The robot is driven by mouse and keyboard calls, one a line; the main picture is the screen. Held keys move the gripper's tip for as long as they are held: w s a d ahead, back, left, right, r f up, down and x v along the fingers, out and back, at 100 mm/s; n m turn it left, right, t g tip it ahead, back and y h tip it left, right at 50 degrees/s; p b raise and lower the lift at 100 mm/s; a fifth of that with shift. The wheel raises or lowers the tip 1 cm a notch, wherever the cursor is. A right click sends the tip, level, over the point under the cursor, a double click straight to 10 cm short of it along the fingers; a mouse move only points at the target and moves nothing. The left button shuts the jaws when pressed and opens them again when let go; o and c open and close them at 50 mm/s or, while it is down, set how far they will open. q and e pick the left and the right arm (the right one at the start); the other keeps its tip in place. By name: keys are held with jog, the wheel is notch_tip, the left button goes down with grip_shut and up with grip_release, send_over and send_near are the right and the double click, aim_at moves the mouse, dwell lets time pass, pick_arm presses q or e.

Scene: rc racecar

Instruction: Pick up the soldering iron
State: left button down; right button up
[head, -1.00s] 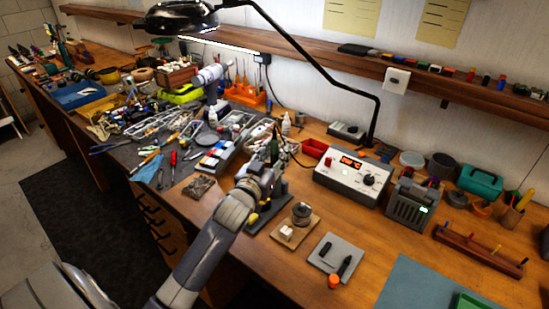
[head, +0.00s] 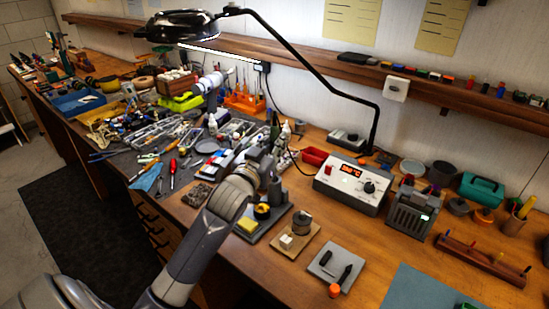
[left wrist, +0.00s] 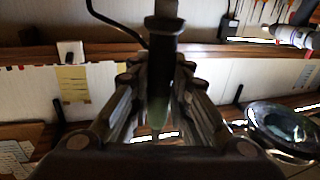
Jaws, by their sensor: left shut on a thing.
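My left gripper (head: 270,142) is shut on the soldering iron (head: 274,120), whose dark upper part sticks up above the fingers. In the left wrist view the iron (left wrist: 160,50) stands between the two fingers, with a dark collar and a greenish tapering part. My left fingers (left wrist: 158,110) close around it from both sides. The iron's tip is hard to make out. The stand with a yellow sponge (head: 247,225) sits on the bench in front of the gripper, apart from it. My right gripper is not in view.
The soldering station (head: 345,185) with a lit display stands to the right, a dark cable beside it. A lamp arm (head: 310,65) arches over the bench. Loose tools and trays crowd the left. A wooden block (head: 288,243) and grey pad (head: 336,265) lie in front.

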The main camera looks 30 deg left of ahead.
aim_at(275, 116)
pick_arm(q)
notch_tip(275, 116, up, 12)
jog(key=shift+f, duration=0.1)
dwell(0.5)
